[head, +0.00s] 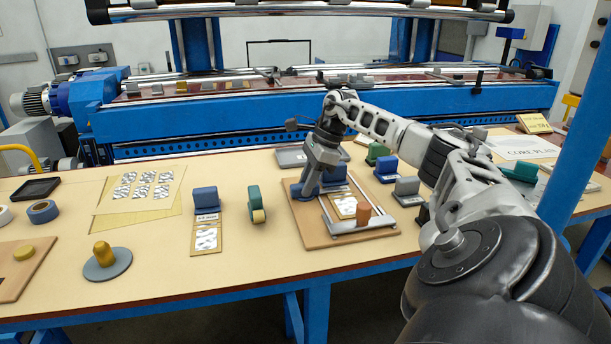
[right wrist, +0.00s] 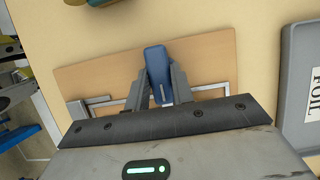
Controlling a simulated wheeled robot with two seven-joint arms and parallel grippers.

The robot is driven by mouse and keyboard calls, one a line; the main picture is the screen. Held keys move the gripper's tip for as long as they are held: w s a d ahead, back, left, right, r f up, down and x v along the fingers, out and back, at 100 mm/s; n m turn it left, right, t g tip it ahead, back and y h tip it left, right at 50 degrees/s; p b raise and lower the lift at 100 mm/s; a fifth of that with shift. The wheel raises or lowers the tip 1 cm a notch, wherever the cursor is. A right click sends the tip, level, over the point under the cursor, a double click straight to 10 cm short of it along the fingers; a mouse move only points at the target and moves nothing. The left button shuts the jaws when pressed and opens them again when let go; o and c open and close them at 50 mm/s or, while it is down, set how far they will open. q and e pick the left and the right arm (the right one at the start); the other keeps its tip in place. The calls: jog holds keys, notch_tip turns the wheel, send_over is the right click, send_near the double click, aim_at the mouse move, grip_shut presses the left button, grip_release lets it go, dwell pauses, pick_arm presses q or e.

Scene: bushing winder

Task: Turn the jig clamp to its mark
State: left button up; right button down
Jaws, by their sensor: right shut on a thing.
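The jig is a tan wooden board (head: 342,234) with a metal frame (head: 362,226), a patterned card (head: 346,206) and an orange-brown cylinder (head: 363,214). My right gripper (head: 302,192) reaches down over the left side of the board. In the right wrist view, my right gripper (right wrist: 155,92) is shut on a blue clamp handle (right wrist: 156,62), which stands between its two fingers above the board (right wrist: 105,75). The clamp's mark cannot be made out. The clamp's lower part is mostly hidden by the fingers. My left gripper is not in view.
A blue block (head: 205,199) and a green roller tool (head: 257,203) stand left of the board. A grey tray (right wrist: 304,90) lies beside the board.

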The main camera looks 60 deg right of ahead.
aim_at(331, 189)
jog(key=shift+r, duration=0.1)
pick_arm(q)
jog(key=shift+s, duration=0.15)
pick_arm(e)
jog(key=c, duration=1.2)
grip_release()
pick_arm(q)
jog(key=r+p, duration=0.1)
jog(key=p, duration=0.1)
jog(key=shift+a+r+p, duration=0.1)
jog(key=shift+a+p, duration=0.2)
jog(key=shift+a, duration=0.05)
pick_arm(e)
jog(key=v, duration=1.6)
jog(key=shift+w, duration=0.1)
